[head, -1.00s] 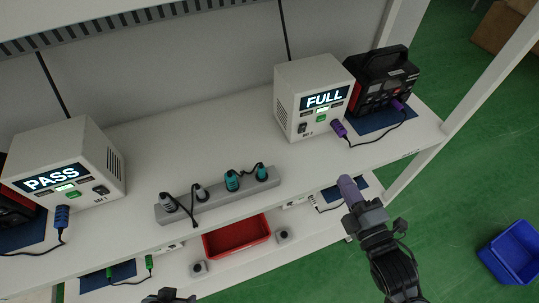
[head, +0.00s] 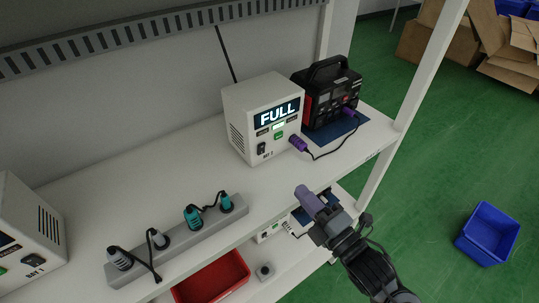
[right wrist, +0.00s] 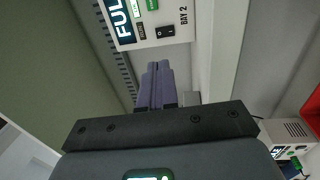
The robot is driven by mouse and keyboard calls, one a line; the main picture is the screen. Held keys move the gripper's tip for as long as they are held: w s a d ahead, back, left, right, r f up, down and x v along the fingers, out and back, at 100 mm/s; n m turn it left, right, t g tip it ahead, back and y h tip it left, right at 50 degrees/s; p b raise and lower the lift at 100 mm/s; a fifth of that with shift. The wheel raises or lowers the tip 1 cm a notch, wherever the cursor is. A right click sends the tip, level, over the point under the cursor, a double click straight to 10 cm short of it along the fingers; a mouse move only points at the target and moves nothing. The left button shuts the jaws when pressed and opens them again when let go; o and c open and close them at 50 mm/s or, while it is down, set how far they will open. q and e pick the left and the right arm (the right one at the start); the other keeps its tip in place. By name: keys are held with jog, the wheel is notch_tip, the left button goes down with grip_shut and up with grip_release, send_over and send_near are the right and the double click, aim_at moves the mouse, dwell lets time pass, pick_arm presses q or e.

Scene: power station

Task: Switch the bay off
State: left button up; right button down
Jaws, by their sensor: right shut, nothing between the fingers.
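The white bay unit (head: 238,112) with a lit FULL display (head: 276,112) stands on the upper shelf. Its front has a black rocker switch (head: 261,149) and a lit green button (head: 279,135). In the right wrist view its front reads BAY 2, with the black switch (right wrist: 165,31) near the lettering. A purple plug (head: 299,144) sits at its front corner, its cable running to a black-and-red device (head: 330,92). My right gripper (head: 303,190) has purple fingers, shut and empty, in front of the shelf edge and apart from the unit. My left gripper is out of view.
A grey power strip (head: 178,240) with several plugs lies on the shelf. Another white unit (head: 30,215) stands at the left edge. A red tray (head: 215,280) is on the lower shelf. A white post (head: 400,130) rises at right; a blue bin (head: 488,233) stands on the floor.

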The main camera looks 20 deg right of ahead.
jog(key=w, duration=0.1)
jog(key=p, duration=0.3)
send_near(262, 147)
jog(key=x, duration=0.5)
jog(key=shift+w+r, duration=0.1)
jog(key=shift+p+x, duration=0.3)
jog(key=shift+x, duration=0.45)
jog(key=shift+w, duration=0.1)
